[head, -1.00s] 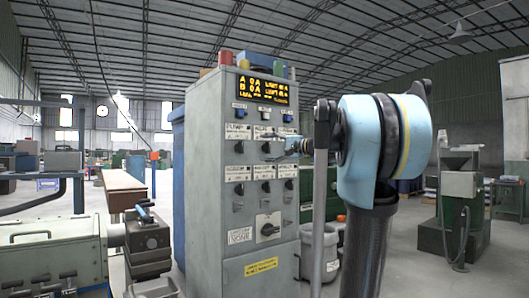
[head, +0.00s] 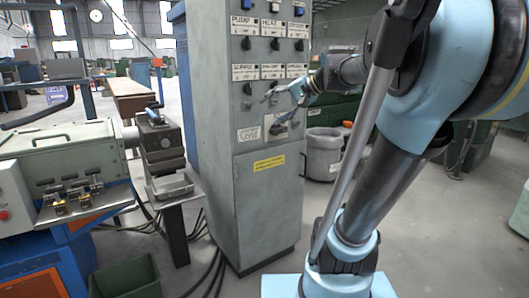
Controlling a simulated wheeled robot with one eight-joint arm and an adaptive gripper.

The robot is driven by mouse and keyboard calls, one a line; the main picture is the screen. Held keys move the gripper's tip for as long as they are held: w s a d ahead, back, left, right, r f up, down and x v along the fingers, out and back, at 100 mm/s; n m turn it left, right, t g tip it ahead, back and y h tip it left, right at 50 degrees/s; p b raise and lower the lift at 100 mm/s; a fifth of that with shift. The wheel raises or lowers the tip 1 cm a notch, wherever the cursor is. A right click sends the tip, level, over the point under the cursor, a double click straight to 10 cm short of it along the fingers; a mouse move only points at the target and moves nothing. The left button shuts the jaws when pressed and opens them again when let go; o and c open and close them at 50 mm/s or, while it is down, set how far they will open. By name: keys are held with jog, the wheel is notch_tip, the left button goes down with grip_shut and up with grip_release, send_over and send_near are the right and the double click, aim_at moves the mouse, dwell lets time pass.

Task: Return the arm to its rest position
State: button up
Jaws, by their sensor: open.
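The fingers point left and partly cover the large lower switch of the cabinet. I cannot tell whether they touch the panel. My arm reaches from a light blue base at the bottom, up the right side, and bends back toward the cabinet.
The cabinet has rows of labelled knobs and a yellow label. To the left stand a machine (head: 70,160) with a grey vice-like head (head: 160,145) and a dark green bin (head: 125,275). A grey bucket (head: 323,153) stands behind on the right. Cables lie on the floor.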

jog(key=s+d+f+n+g+h, duration=0.1)
jog(key=s+d+f+h, duration=0.2)
jog(key=f, duration=0.7)
jog(key=s+d+f+n+g+h, duration=0.1)
jog(key=s+d+f+h, duration=0.2)
jog(key=s+d+f, duration=0.4)
jog(key=s+d+f+n+g+h, duration=0.1)
jog(key=s+d+f+h, duration=0.3)
jog(key=s+f, duration=0.7)
notch_tip(320, 180, down, 3)
jog(key=shift+d+f, duration=0.1)
jog(key=shift+d, duration=0.6)
